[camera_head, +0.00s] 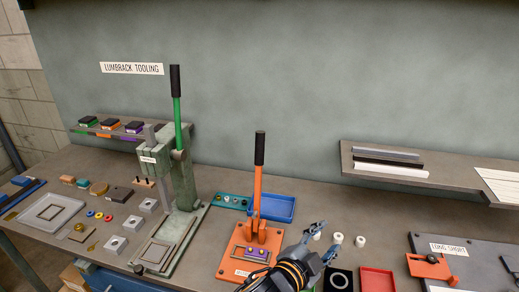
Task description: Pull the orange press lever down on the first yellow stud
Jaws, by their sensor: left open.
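The orange press lever (257,188) stands upright with a black grip (259,148) on top. It rises from the orange press base (229,266) on the bench. A purple piece (257,253) with small yellow marks, seemingly the studs, sits on the base in front of the lever. My left gripper (324,242) is open and empty, low at the right of the press, with its fingers pointing up and right. It is apart from the lever and well below the grip. My right gripper is not in view.
A green-levered press (182,180) stands to the left. A blue tray (276,207) lies behind the orange press. A wall shelf (440,181) juts out at right.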

